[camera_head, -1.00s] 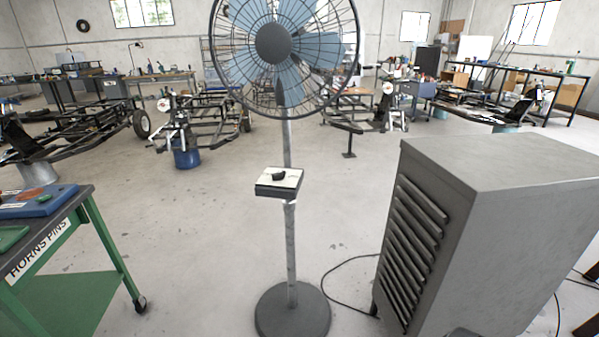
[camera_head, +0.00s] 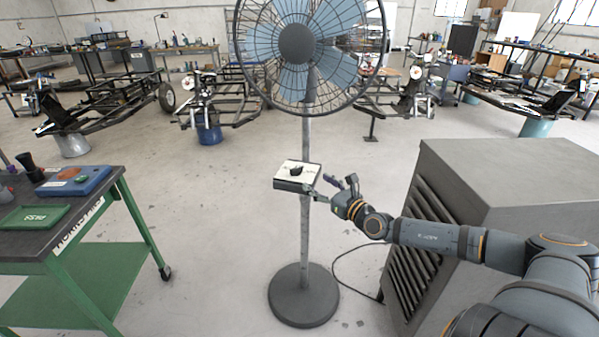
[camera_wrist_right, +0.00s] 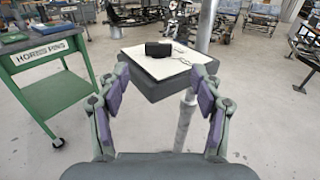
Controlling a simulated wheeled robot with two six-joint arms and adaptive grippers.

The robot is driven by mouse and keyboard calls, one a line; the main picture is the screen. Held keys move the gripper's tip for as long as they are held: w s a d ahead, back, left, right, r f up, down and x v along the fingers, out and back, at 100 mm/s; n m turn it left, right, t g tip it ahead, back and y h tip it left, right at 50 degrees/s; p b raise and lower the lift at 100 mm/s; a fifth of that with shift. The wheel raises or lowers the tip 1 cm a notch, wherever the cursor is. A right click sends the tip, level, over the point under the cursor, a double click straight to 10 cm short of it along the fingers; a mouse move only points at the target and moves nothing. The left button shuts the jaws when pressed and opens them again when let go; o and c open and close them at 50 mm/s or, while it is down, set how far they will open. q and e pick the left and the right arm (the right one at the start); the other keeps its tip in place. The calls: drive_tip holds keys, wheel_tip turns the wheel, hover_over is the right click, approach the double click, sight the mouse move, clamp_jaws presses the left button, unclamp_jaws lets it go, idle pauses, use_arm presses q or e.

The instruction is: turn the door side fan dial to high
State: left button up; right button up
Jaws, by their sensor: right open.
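The fan (camera_head: 297,44) stands on a pole with a round base. A small control box (camera_head: 285,184) is fixed to the pole, with a pale top plate and a black dial (camera_head: 296,171) on it. My right gripper (camera_head: 334,188) is just right of the box. In the right wrist view the box (camera_wrist_right: 165,88) lies ahead between the open fingers of the gripper (camera_wrist_right: 160,100), and the dial (camera_wrist_right: 158,49) stands on its top. The fingers hold nothing and look short of the dial. The plate's markings are too small to read. My left gripper is not in view.
A large grey louvred cabinet (camera_head: 500,180) stands right of the fan, under my right arm. A green cart (camera_head: 95,283) with blue and green trays is at the left. Vehicle frames stand behind. The floor left of the pole is clear.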

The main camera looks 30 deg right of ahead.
sight(298, 170)
drive_tip(key=w, duration=0.3)
drive_tip(key=shift+d+r, duration=0.2)
drive_tip(key=shift+r, duration=0.1)
drive_tip(key=shift+w+p, duration=0.25)
drive_tip(key=shift+p, duration=0.25)
drive_tip(key=w+p, duration=0.1)
drive_tip(key=w+a+p, duration=0.1)
drive_tip(key=w, duration=0.1)
drive_tip(key=shift+w, duration=0.1)
drive_tip(key=shift+w+f, duration=0.25)
drive_tip(key=shift+w, duration=0.85)
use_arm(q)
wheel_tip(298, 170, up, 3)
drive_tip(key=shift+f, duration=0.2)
use_arm(e)
drive_tip(key=shift+w+a, duration=0.1)
drive_tip(key=shift+w, duration=0.3)
